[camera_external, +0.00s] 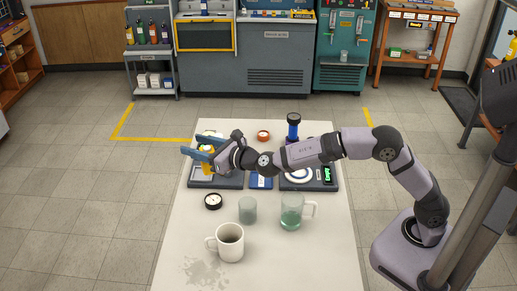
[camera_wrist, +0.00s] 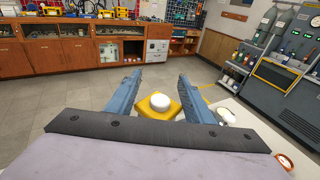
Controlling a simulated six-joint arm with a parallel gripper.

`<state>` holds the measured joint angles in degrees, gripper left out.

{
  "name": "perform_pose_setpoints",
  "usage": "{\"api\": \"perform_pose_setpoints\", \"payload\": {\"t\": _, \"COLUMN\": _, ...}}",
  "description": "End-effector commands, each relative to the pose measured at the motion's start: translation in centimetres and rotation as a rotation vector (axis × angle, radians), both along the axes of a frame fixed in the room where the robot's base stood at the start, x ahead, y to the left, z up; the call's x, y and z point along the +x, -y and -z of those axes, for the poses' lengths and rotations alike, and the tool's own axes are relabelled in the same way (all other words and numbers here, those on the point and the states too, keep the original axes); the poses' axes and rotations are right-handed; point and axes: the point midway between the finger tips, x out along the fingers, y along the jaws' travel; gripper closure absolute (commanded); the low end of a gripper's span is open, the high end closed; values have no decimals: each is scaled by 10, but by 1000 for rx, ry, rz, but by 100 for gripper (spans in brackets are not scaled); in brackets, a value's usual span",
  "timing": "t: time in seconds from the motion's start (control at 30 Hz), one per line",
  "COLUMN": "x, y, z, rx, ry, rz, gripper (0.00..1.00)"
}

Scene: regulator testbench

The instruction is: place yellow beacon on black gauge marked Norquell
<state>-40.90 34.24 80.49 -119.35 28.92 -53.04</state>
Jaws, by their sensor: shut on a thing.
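My gripper (camera_external: 201,157) is shut on the yellow beacon (camera_external: 208,168) at the far left of the white table. In the wrist view the beacon (camera_wrist: 159,113) is a yellow body with a white round top, between the two blue fingers. The beacon is apart from this gauge. My fingers partly hide the beacon in the outside view, and I cannot tell its exact height.
A red-rimmed gauge (camera_external: 263,135) lies at the back of the table. Grey bench units (camera_external: 230,182) and (camera_external: 322,186) flank a blue item (camera_external: 261,181). A grey-green cup (camera_external: 248,209), a green glass mug (camera_external: 291,212) and a white mug (camera_external: 230,244) stand nearer. The front right is clear.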

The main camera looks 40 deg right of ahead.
Motion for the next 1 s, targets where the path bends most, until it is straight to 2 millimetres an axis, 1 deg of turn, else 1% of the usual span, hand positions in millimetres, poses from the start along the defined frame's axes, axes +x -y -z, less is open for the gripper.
{"api": "perform_pose_setpoints", "payload": {"t": 0.03, "x": 0, "y": 0, "z": 8, "rx": -3, "ry": -1, "rz": 2, "gripper": 78}}
{"api": "perform_pose_setpoints", "payload": {"t": 0.13, "x": 0, "y": 0, "z": 16, "rx": -1, "ry": 0, "rz": 2, "gripper": 78}}
{"api": "perform_pose_setpoints", "payload": {"t": 0.37, "x": 0, "y": 0, "z": 23, "rx": 1, "ry": 1, "rz": 2, "gripper": 78}}
{"api": "perform_pose_setpoints", "payload": {"t": 0.47, "x": 0, "y": 0, "z": 30, "rx": 0, "ry": -1, "rz": 3, "gripper": 78}}
{"api": "perform_pose_setpoints", "payload": {"t": 0.7, "x": 0, "y": 0, "z": 66, "rx": -2, "ry": -3, "rz": 2, "gripper": 78}}
{"api": "perform_pose_setpoints", "payload": {"t": 0.8, "x": 0, "y": 0, "z": 77, "rx": 0, "ry": -1, "rz": 1, "gripper": 78}}
{"api": "perform_pose_setpoints", "payload": {"t": 0.9, "x": 0, "y": 0, "z": 84, "rx": 1, "ry": 0, "rz": 3, "gripper": 78}}
{"api": "perform_pose_setpoints", "payload": {"t": 1.0, "x": 0, "y": 0, "z": 85, "rx": 1, "ry": 2, "rz": 2, "gripper": 78}}
